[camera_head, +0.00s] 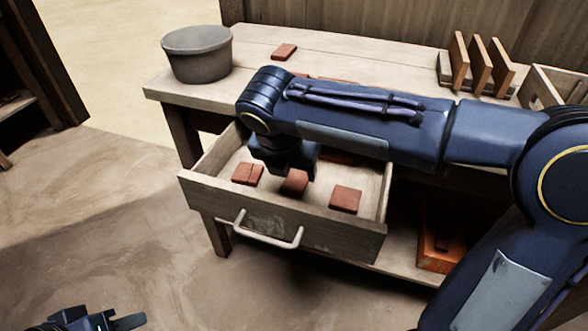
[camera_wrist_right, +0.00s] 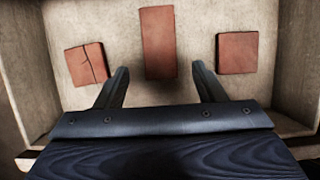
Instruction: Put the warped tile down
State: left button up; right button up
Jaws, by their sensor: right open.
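Three reddish tiles lie in the open drawer (camera_head: 285,228). The left one, a cracked tile (camera_head: 247,174), shows a dark line across it, also in the wrist view (camera_wrist_right: 87,64). The middle tile (camera_head: 295,182) looks longer in the wrist view (camera_wrist_right: 158,42). The right tile (camera_head: 345,199) is squarish (camera_wrist_right: 237,53). I cannot tell which is warped. My right gripper (camera_wrist_right: 160,72) points down over the drawer, open, its fingertips apart on either side of the middle tile's near end; nothing is gripped. My left gripper (camera_head: 98,319) is at the bottom left edge, partly cut off.
The drawer handle (camera_head: 268,232) faces front. On the workbench (camera_head: 340,48) stand a grey tub (camera_head: 197,54), a red tile (camera_head: 284,52) and a rack of upright boards (camera_head: 480,66). An orange box (camera_head: 437,260) is on the lower shelf. Floor at left is clear.

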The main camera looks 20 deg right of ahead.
jog(key=p+v, duration=0.2)
jog(key=v, duration=0.5)
dwell(0.3)
